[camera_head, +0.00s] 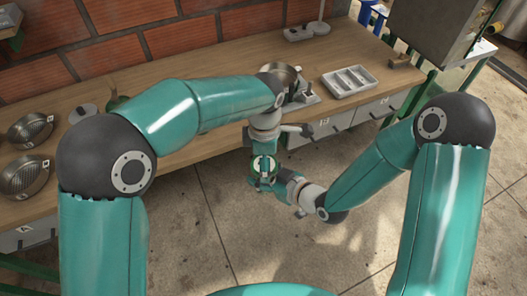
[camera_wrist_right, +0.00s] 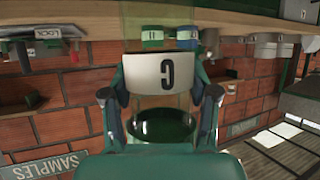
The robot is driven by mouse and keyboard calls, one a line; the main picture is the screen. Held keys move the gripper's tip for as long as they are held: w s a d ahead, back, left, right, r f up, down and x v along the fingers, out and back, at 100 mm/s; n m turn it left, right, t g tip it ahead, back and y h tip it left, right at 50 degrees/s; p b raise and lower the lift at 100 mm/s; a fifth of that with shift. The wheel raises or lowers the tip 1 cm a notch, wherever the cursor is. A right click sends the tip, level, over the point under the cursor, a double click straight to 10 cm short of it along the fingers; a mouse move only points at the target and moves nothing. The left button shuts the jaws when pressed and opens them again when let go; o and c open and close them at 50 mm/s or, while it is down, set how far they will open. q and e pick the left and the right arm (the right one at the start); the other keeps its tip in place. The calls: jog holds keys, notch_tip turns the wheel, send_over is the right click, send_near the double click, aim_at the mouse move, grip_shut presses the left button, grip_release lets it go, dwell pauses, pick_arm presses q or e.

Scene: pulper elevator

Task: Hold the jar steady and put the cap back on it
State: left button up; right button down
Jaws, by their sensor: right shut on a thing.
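A dark green round end of the jar shows low in that view. In the head view the jar (camera_head: 264,163) is a small green-rimmed round shape in front of the bench. My right gripper (camera_head: 276,180) reaches it from the right. My left gripper (camera_head: 264,148) points down close above it; its fingers are too small to read. I cannot make out a separate cap.
The wooden bench (camera_head: 230,65) runs along the brick wall. Metal pans (camera_head: 25,175) stand at its left end, and a grey divided tray (camera_head: 350,81) lies towards the right. Drawers are under its front edge. The concrete floor (camera_head: 215,225) below the grippers is clear.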

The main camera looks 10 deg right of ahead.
pick_arm(q)
jog(key=shift+f, duration=0.25)
jog(key=c, duration=1.2)
jog(key=m, duration=1.4)
jog(key=shift+m, duration=0.3)
jog(key=m, duration=0.4)
jog(key=shift+m, duration=0.4)
